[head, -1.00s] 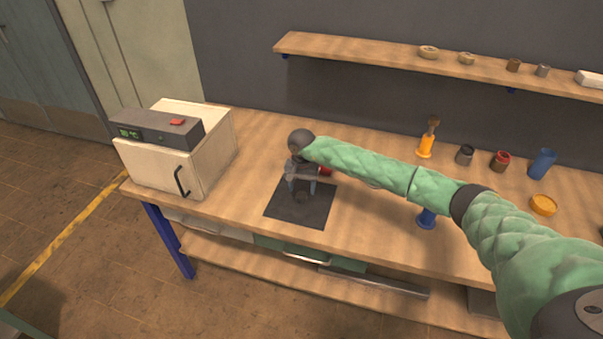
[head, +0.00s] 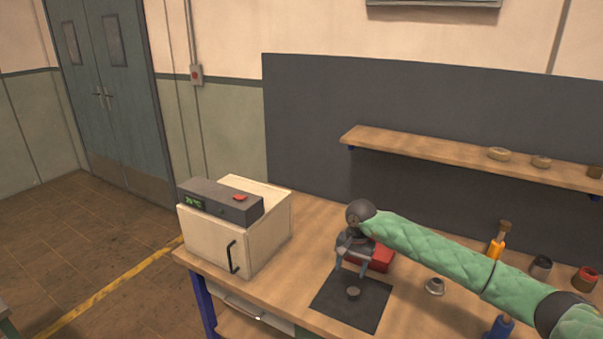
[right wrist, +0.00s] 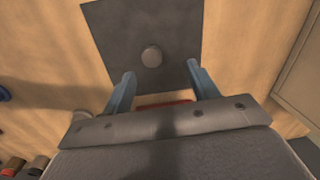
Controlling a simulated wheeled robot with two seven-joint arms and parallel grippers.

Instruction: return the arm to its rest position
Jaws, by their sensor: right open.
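My right arm, in a green quilted sleeve (head: 430,248), reaches in from the right in the head view. Its gripper (head: 351,272) is above the dark mat (head: 335,312) on the bench. In the right wrist view the two blue-grey fingers (right wrist: 160,92) are spread apart with nothing between them. A small dark round piece (head: 353,292) sits on the mat, apart from the fingers; it also shows in the right wrist view (right wrist: 152,56). My left gripper is not in view.
A cream box with a door handle (head: 212,243) and a dark control unit (head: 220,200) stands left of the mat. A red object (head: 380,259) lies behind the gripper. An orange-handled tool (head: 497,247) and several small containers are at the right. A wall shelf (head: 440,152) hangs behind.

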